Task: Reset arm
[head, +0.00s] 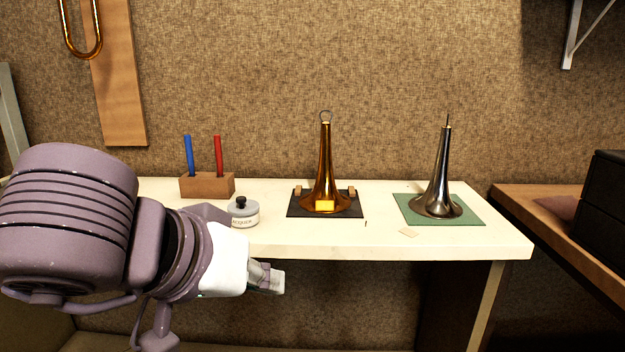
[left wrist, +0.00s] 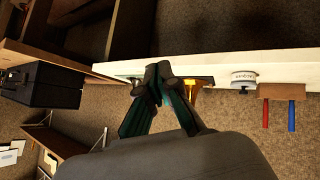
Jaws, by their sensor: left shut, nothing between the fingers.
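My left arm comes in from the left in the head view. Its gripper (head: 272,280) is in front of and a little below the table's front edge, pointing right. In the left wrist view the gripper (left wrist: 158,72) has its fingertips together with nothing between them. It touches nothing that I can see. The right gripper is in neither view.
The white table (head: 300,240) holds a lacquer jar (head: 244,213), a wooden block (head: 207,186) with blue and red sticks, a brass bell (head: 325,170) on a black mat, and a silver bell (head: 440,180) on a green mat. A wooden bench (head: 545,215) stands at right.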

